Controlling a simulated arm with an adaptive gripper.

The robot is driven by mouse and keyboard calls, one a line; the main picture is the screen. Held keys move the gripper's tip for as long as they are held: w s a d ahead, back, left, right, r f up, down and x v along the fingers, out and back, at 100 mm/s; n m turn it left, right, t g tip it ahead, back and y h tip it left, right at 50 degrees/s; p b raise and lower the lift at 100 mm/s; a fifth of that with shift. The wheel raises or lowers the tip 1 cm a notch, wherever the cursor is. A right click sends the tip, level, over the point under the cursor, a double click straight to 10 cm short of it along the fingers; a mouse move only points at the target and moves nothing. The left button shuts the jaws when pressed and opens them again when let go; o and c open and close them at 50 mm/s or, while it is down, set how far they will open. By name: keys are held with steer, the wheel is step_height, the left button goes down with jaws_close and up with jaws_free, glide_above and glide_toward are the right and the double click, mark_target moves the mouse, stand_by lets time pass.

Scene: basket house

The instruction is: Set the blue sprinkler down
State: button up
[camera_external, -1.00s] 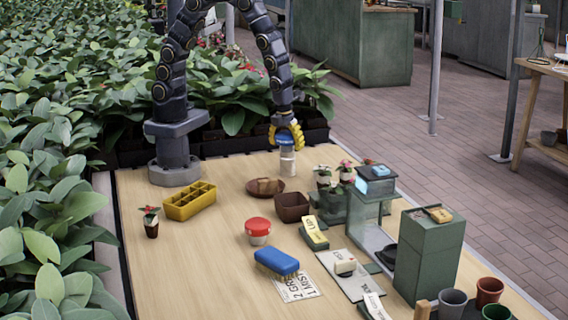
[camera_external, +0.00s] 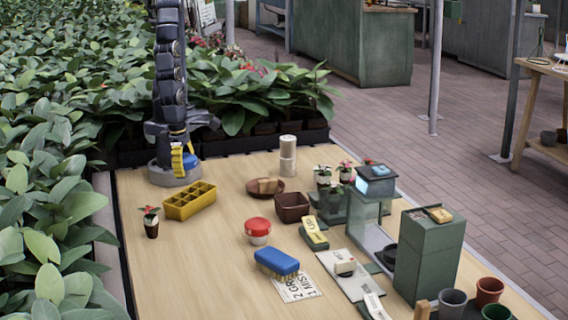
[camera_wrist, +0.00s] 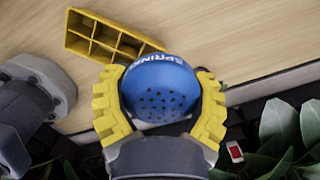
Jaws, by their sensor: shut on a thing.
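The blue sprinkler (camera_wrist: 160,88) has a round blue top with dark holes and white lettering on its edge. My gripper (camera_wrist: 160,105) is shut on it, with one yellow finger on each side. In the external view, the sprinkler (camera_external: 190,161) shows as a small blue patch beside my gripper (camera_external: 184,162), close to the foot of my arm and behind the yellow tray. Its lower part is hidden, and I cannot tell whether it touches the table.
The yellow compartment tray (camera_external: 190,202) sits just in front. A pale cylinder (camera_external: 288,156) stands at the table's back edge. A potted plant (camera_external: 151,224), brown bowl (camera_external: 292,207), red-lidded jar (camera_external: 258,229) and blue brush (camera_external: 277,262) are farther off. Leafy plants (camera_external: 60,130) border the left.

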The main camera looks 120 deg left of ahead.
steer(key=w+d+f, duration=0.4)
steer(key=w+d, duration=0.2)
glide_above(200, 247)
steer(key=f, duration=0.3)
steer(key=s+f, duration=0.1)
steer(key=shift+a+f, duration=0.25)
steer(key=shift+f, duration=0.1)
steer(key=shift+w+d+f, duration=0.25)
steer(key=shift+w+f, duration=0.05)
steer(key=shift+f, duration=1.7)
steer(key=o, duration=1.2)
steer(key=shift+f, duration=0.1)
